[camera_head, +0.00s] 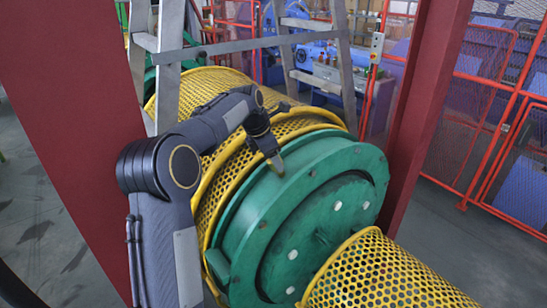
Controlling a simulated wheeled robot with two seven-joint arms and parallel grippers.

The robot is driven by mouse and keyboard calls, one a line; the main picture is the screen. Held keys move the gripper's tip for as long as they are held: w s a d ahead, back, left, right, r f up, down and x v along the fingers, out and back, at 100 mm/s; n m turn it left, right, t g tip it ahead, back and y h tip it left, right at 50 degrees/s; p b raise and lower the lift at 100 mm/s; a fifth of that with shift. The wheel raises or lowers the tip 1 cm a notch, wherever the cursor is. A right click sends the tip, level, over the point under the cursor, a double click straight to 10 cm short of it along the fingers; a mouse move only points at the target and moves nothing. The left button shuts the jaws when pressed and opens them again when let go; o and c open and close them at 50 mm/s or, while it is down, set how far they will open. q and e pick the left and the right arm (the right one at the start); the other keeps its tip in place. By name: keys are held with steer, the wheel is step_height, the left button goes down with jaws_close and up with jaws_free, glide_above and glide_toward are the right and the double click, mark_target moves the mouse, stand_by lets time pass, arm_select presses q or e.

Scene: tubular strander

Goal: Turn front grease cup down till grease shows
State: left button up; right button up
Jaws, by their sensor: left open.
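My left arm comes in from the left and reaches over the yellow mesh guard. My left gripper (275,162) points down at the top of the green round housing (258,212), close to its upper rim. The gripper is open, though its fingers are small and partly seen edge-on. I cannot make out the front grease cup clearly; it may be hidden at the fingertips. I see no grease. Whether the fingers touch anything there cannot be told. My right gripper is out of view.
A yellow perforated guard (385,275) covers the shaft in front of the housing. A dark red post (420,110) stands right of it, and another dark red beam (70,110) crosses the left side. A grey ladder frame (345,60) stands behind. Red mesh fencing (480,130) closes the right.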

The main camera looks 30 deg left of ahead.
arm_select(q)
steer(key=shift+w+d+f, duration=0.1)
steer(key=shift+w+f, duration=0.05)
steer(key=shift+f, duration=0.3)
steer(key=shift+c, duration=0.5)
steer(key=c, duration=0.9)
steer(key=shift+r+m, duration=0.1)
steer(key=shift+m, duration=0.3)
